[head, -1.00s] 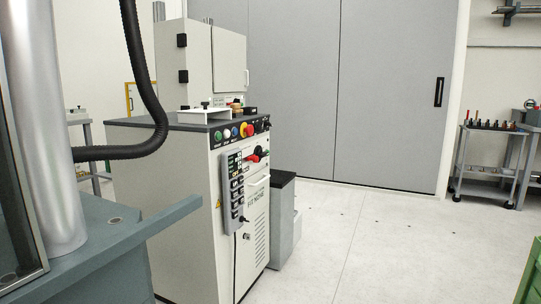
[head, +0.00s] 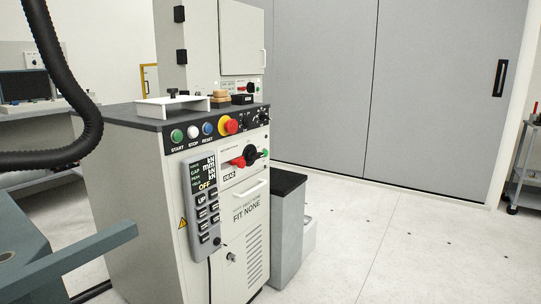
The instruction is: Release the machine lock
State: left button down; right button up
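The machine's control cabinet (head: 130,200) stands at centre left, a pale box with a dark top. Its upper front has a green start button (head: 176,136), a white stop button (head: 193,132), a blue reset button (head: 207,129) and a red emergency button on a yellow base (head: 228,125). Below them is a red-handled rotary switch (head: 239,162) with a black knob (head: 250,153). A grey handset (head: 201,200) hangs on the front and its display reads OFF. Which part is the lock, I cannot tell. Neither gripper is in view.
A blue-grey machine base (head: 70,268) with a projecting bar fills the lower left. A black corrugated hose (head: 70,90) hangs at the left. A grey dark-topped box (head: 288,220) stands beside the cabinet.

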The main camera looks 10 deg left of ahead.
aim_at(241, 163)
jog(key=i+l, duration=0.45)
jog(key=i, duration=0.15)
jog(key=i+l, duration=0.45)
jog(key=i, duration=0.15)
